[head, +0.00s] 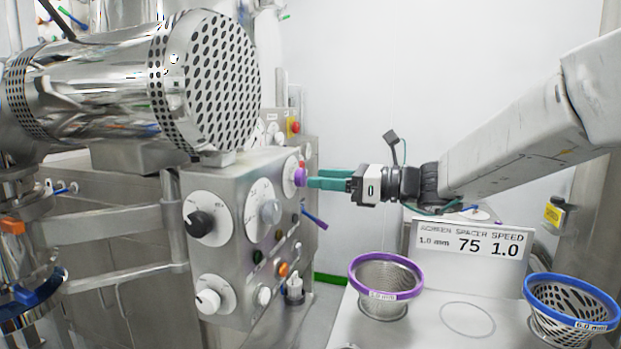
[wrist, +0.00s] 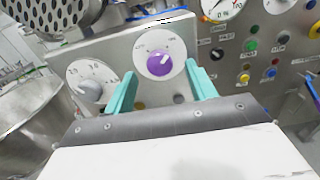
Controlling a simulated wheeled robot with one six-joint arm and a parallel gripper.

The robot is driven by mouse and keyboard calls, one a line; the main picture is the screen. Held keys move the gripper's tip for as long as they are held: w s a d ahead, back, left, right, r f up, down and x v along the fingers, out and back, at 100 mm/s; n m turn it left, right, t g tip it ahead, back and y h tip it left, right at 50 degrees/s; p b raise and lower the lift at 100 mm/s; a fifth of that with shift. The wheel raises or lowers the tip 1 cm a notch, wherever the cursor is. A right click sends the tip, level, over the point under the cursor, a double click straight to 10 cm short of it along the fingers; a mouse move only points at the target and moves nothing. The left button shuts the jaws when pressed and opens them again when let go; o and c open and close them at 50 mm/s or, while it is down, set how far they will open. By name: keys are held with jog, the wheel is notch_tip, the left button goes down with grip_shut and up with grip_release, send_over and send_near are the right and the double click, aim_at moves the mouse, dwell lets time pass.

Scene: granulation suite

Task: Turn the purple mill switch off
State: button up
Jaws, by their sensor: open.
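The purple mill switch (head: 300,177) is a round knob on a white dial, on the upper right of a steel control panel (head: 226,268). In the wrist view the purple switch (wrist: 159,64) lies between and beyond the teal fingertips, its pale pointer mark tilted to the upper right. My gripper (head: 312,179) has its fingertips right by the knob in the head view. In the wrist view my gripper (wrist: 160,82) is open, one finger to each side of the dial. I cannot tell whether either finger touches the knob.
A grey knob (wrist: 90,90) sits left of the switch. A black knob (head: 201,223) and a white knob (head: 208,300) are lower on the panel. A perforated steel motor housing (head: 222,80) overhangs it. A purple-rimmed screen (head: 386,262) and a blue-rimmed screen (head: 570,279) stand at right.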

aim_at(305, 177)
jog(key=shift+x, duration=1.75)
jog(key=shift+c, duration=0.4)
jog(key=c, duration=0.9)
